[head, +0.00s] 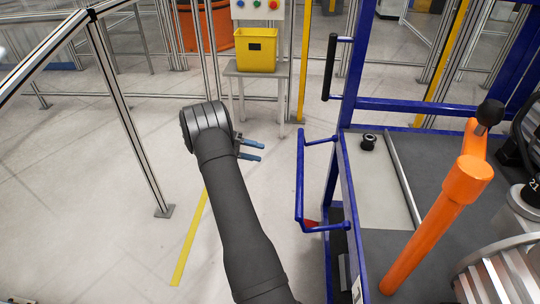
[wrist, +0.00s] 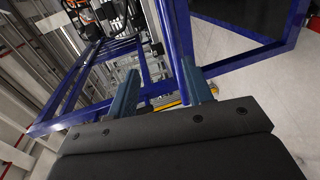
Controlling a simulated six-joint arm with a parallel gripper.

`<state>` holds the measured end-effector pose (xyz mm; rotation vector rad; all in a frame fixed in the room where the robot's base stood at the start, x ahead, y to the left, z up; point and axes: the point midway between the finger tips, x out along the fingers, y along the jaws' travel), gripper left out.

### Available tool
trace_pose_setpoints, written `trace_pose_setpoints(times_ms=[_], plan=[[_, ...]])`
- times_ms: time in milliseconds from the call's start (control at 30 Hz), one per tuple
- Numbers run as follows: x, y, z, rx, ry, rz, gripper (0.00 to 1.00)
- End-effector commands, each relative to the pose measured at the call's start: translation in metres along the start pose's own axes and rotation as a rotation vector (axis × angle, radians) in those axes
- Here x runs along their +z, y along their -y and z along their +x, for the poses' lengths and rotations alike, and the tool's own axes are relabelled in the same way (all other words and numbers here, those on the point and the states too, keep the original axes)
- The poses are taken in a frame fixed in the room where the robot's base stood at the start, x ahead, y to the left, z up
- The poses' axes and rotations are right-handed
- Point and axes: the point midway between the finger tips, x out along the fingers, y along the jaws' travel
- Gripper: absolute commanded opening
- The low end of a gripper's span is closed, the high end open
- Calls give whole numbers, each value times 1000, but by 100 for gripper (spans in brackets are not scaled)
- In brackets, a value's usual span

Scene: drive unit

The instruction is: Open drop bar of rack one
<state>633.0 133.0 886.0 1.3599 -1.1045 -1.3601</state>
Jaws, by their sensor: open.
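The blue rack (head: 430,106) stands on the right in the head view. A blue U-shaped bar (head: 300,190), which looks like the drop bar, sticks out from its left side. My gripper (head: 262,152) is left of the bar's upper end, apart from it, with its two blue-grey fingers pointing right toward the rack. The fingers are open with nothing between them. In the wrist view my gripper (wrist: 160,90) also shows spread fingers, with blue frame tubes (wrist: 176,45) beyond. I cannot tell which of those tubes is the bar.
An orange lever (head: 435,225) and a small black part (head: 368,142) are on the rack's deck. A black handle (head: 330,68) is on the upright. A yellow bin (head: 256,50) sits on a stand behind. Metal fencing (head: 125,110) is at left. The floor around my arm is clear.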

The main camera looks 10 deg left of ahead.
Motion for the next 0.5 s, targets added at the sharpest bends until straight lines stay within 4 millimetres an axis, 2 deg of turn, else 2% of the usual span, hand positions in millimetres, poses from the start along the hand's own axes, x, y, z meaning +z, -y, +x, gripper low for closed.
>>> trace_pose_setpoints(times_ms=[133, 433, 500], plan=[[0, 1, -12, -1, -1, -1, 46], [0, 1, -14, 0, 1, -2, 46], [0, 1, -13, 2, 0, -2, 35]])
